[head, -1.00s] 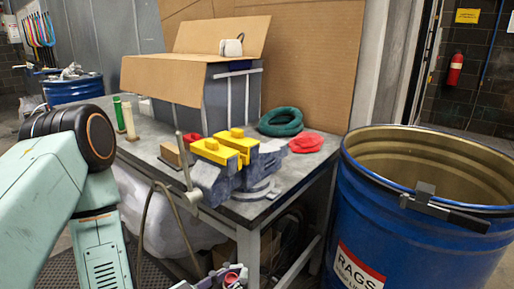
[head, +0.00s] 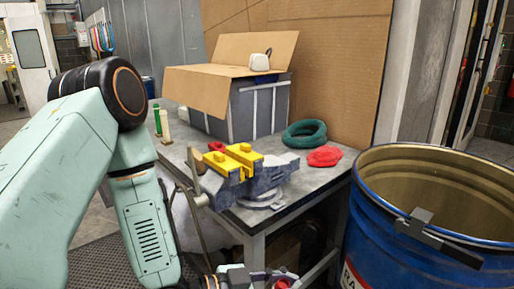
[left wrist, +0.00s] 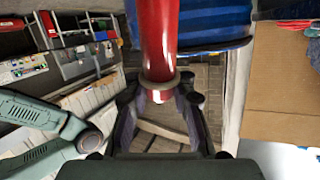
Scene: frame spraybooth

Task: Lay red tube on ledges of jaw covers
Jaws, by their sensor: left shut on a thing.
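Two yellow jaw covers (head: 230,163) sit on the jaws of a grey-blue vise (head: 262,182) at the front of the workbench. The red tube (left wrist: 158,40) stands out from my left gripper (left wrist: 160,100) in the left wrist view, with a pale collar around it near the fingers. My left gripper is shut on the tube. In the head view that gripper (head: 255,279) is at the bottom edge, below and in front of the vise, and mostly cut off. The tube is hardly visible there. My right gripper is not in view.
The workbench (head: 325,176) also holds a green hose coil (head: 305,134), a red cloth (head: 325,156) and a grey bin with cardboard flaps (head: 264,105). A large blue drum (head: 390,237) stands close on the right. A thin lever hangs at the vise's front.

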